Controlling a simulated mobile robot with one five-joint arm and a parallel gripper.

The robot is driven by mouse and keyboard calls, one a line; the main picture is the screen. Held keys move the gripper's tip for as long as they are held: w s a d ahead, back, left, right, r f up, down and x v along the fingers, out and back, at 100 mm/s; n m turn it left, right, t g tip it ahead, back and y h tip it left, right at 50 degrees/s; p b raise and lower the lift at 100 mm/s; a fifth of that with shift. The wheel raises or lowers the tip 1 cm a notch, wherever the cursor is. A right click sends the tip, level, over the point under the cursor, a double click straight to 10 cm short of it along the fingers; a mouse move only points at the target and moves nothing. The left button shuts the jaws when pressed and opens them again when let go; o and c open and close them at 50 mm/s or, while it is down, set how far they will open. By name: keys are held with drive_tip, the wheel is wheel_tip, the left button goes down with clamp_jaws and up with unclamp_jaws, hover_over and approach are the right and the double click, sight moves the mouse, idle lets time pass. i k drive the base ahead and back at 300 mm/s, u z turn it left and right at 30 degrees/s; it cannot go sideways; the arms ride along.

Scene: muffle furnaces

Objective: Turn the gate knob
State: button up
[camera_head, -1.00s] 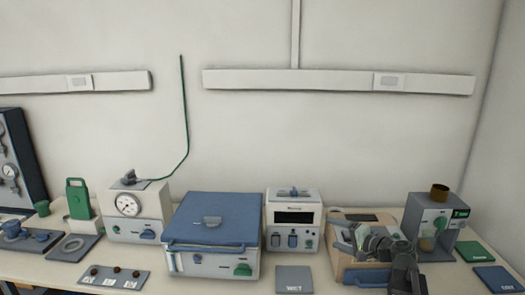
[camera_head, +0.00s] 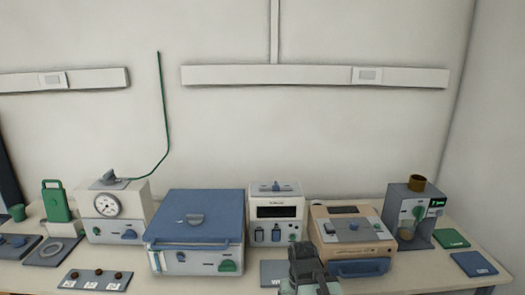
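Several machines carry knobs, and I cannot tell for certain which one is the gate knob. A green knob (camera_head: 418,212) sits on the front of the grey machine (camera_head: 397,222) with a brass cup (camera_head: 417,183) on top, at the right of the bench. A small clear vessel with brown contents (camera_head: 406,234) stands in its front opening. Another green knob (camera_head: 227,266) is on the front of the wide blue-lidded box. A dark part of my arm rises at the bottom centre, left of the tan machine. My gripper's fingers cannot be made out.
The tan machine (camera_head: 322,222) with a blue drawer front (camera_head: 360,267) stands between my arm and the grey machine. Green (camera_head: 451,238) and blue (camera_head: 474,264) mats lie at the right. The blue-lidded box (camera_head: 194,216) is left of my arm.

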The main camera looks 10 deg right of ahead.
sight(418, 212)
drive_tip(key=z, duration=0.05)
drive_tip(key=k, duration=0.5)
drive_tip(key=z, duration=1.85)
drive_tip(key=i, duration=1)
drive_tip(key=u, duration=2.95)
